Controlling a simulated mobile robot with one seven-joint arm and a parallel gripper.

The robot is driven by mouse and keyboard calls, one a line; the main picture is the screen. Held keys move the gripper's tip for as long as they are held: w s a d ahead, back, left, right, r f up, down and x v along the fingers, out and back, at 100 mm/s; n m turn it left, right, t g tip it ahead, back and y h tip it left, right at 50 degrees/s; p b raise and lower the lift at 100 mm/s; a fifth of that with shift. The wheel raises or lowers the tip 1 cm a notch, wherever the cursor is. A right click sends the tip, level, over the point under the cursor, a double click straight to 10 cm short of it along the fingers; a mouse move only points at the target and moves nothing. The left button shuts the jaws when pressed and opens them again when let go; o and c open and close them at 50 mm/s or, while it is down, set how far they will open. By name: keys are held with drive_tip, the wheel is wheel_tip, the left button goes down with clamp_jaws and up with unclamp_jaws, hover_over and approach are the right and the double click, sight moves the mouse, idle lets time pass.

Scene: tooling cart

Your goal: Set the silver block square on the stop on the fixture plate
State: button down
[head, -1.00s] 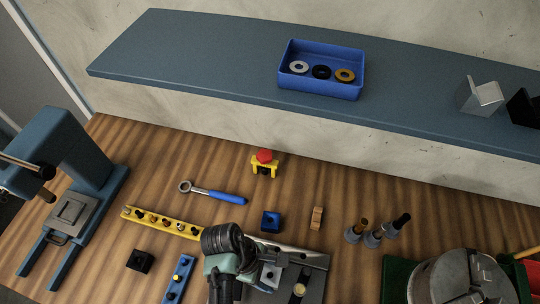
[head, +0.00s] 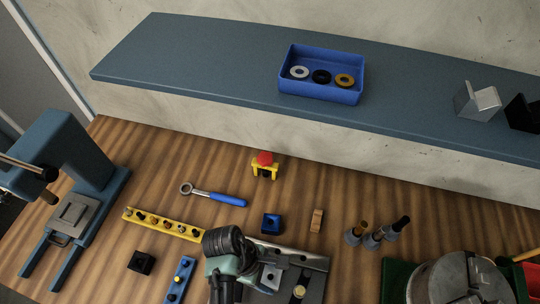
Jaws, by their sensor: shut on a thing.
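The silver block (head: 271,276), with a dark hole in its face, is at the bottom centre of the head view. It is over or on the left part of the dark fixture plate (head: 316,264); whether it touches the plate cannot be told. A lighter bar (head: 290,250) runs along the plate's back edge; I cannot tell for sure if it is the stop. My gripper (head: 262,280) is shut on the silver block from the left. My arm hides its fingers in part and the plate's left end.
A yellow strip (head: 163,224), a blue strip (head: 179,281) and a black block (head: 141,262) lie left. A round chuck (head: 462,279) and grey holders (head: 374,238) are right.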

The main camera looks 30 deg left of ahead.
drive_tip(key=shift+f, duration=0.8)
idle(1.0)
drive_tip(key=shift+s+d+f, duration=0.1)
drive_tip(key=shift+s+f, duration=0.35)
drive_tip(key=shift+f, duration=0.25)
idle(1.1)
drive_tip(key=shift+c, duration=1.2)
unclamp_jaws()
drive_tip(key=shift+b, duration=0.3)
drive_tip(key=shift+o, duration=0.2)
drive_tip(key=shift+w+r+p, duration=0.1)
drive_tip(key=shift+r+p, duration=0.5)
drive_tip(key=shift+p, duration=0.15)
drive_tip(key=shift+w+r+p, duration=0.35)
drive_tip(key=shift+r+p, duration=0.4)
drive_tip(key=shift+p, duration=0.05)
drive_tip(key=shift+r+p, duration=1.85)
drive_tip(key=shift+p, duration=0.05)
